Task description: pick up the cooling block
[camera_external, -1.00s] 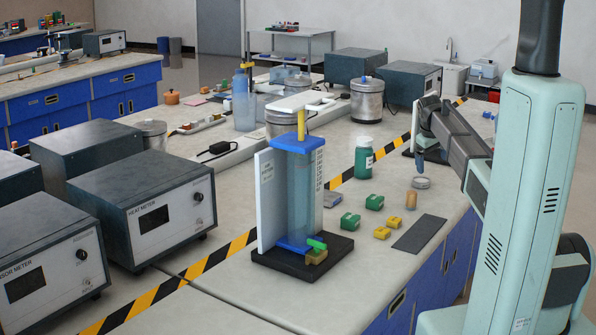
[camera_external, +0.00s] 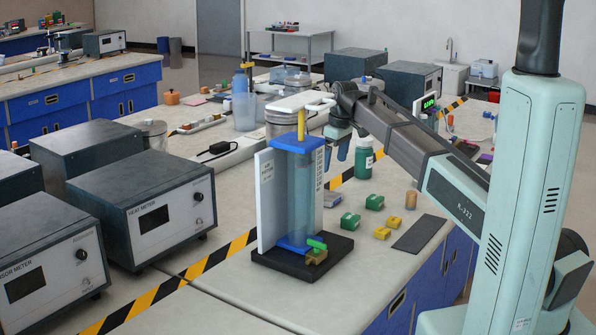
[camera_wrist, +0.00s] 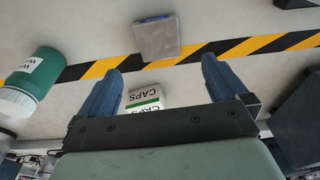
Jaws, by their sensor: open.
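A flat grey metal block, which looks like the cooling block (camera_wrist: 157,38), lies on the bench beside the yellow-black tape in the wrist view. A grey block shows partly behind the clear column in the external view (camera_external: 334,184); it looks like the same one. My gripper (camera_external: 337,152) is above the bench, just right of the column, with its blue fingers pointing down. In the wrist view my gripper (camera_wrist: 161,66) is open and empty, its fingers wide apart. The grey block is beyond the fingertips, not between the fingers.
The clear column (camera_external: 297,195) on its black base stands close to my gripper. A green bottle (camera_external: 363,156) is right of it. A white and green caps box (camera_wrist: 145,97) shows between the fingers in the wrist view. Green and yellow blocks (camera_external: 374,202) lie nearer the front.

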